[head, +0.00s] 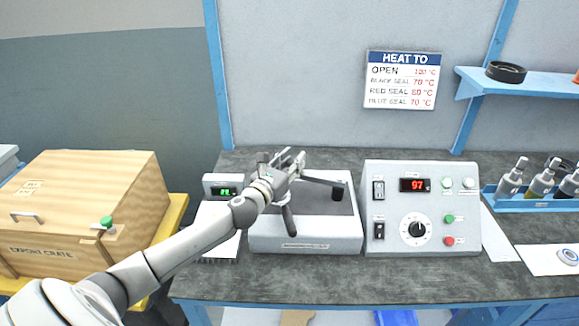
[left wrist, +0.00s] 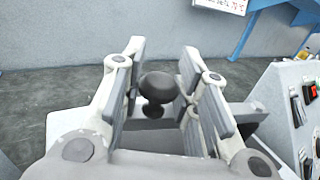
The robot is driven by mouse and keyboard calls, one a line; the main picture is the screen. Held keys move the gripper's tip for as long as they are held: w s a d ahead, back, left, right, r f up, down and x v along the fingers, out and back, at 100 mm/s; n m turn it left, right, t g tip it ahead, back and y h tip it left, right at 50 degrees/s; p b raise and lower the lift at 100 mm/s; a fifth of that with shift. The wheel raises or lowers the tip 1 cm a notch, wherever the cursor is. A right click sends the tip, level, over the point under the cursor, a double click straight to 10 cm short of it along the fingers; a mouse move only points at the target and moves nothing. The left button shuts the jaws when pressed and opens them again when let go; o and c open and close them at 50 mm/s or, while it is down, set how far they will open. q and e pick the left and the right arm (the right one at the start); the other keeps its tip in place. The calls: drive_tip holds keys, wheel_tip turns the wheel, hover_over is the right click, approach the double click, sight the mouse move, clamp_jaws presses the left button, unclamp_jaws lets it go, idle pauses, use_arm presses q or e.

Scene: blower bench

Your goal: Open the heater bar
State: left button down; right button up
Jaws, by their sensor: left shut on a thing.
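The heater unit (head: 305,237) is a pale low box with a dark top in the middle of the bench. A dark bar (head: 320,182) shows above it, partly hidden by my left gripper (head: 291,162). In the left wrist view, a round dark knob (left wrist: 158,87) stands between the two fingers of my left gripper (left wrist: 160,90), which is shut on it. Whether the bar is raised or down is hard to tell behind the gripper. My right gripper is not in view.
A control box (head: 420,207) with a red "97" display stands right of the heater unit. A small meter (head: 222,186) with a green display is at its left. A wooden crate (head: 85,205) stands far left; a blue bottle rack (head: 535,203) is at right. The front bench strip is clear.

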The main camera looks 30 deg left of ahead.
use_arm(q)
drive_tip(key=shift+w+a+m+h, duration=0.15)
drive_tip(key=shift+w+m+h, duration=0.6)
drive_tip(key=shift+h, duration=0.35)
drive_tip(key=c, duration=1.1)
unclamp_jaws()
drive_tip(key=shift+s+f, duration=0.1)
drive_tip(key=shift+s, duration=0.7)
drive_tip(key=s, duration=1)
drive_tip(key=shift+s+a, duration=0.2)
drive_tip(key=shift+a, duration=0.15)
drive_tip(key=shift+c, duration=0.2)
